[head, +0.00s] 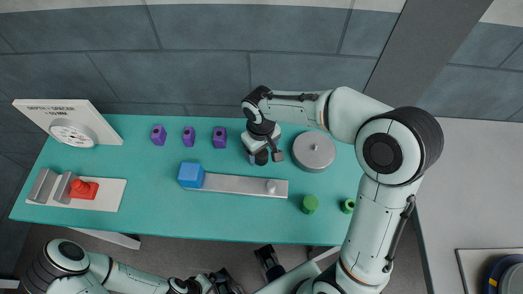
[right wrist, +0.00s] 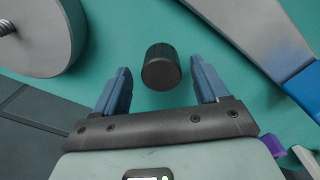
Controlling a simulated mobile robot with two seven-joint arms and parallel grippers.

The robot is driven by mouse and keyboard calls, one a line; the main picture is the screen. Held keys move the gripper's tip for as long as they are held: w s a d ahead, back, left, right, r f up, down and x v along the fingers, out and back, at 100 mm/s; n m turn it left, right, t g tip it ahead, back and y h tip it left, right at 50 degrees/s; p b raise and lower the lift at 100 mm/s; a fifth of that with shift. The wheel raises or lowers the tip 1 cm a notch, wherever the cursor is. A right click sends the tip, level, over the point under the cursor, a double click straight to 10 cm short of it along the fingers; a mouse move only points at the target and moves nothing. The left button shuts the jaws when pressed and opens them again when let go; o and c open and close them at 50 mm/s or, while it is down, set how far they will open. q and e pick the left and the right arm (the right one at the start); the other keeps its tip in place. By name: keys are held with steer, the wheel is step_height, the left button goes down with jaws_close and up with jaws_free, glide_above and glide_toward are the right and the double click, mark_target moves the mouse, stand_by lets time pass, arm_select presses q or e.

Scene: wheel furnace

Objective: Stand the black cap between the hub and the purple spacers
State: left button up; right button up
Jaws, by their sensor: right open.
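The black cap (right wrist: 161,68) is a short dark cylinder on the teal table. In the right wrist view it lies between the lines of the two blue fingers, around their tips, with clear space on both sides. In the head view I cannot pick it out from the dark gripper parts. My right gripper (head: 264,158) is open, low over the table just left of the hub (head: 314,151), a grey disc that also shows in the right wrist view (right wrist: 35,35). Three purple spacers (head: 189,135) stand in a row farther left. My left gripper (head: 214,284) is partly seen at the bottom edge.
A metal bar (head: 238,185) with a blue block (head: 190,175) lies in front of the right gripper. Two green pieces (head: 310,204) stand front right. A dial gauge (head: 72,131) and a red-piece fixture (head: 84,189) are at left. Table is clear between spacers and gripper.

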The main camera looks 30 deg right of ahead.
mark_target(261, 153)
step_height(261, 153, up, 11)
steer(key=p, duration=0.1)
steer(key=shift+a, duration=0.15)
stand_by(0.6)
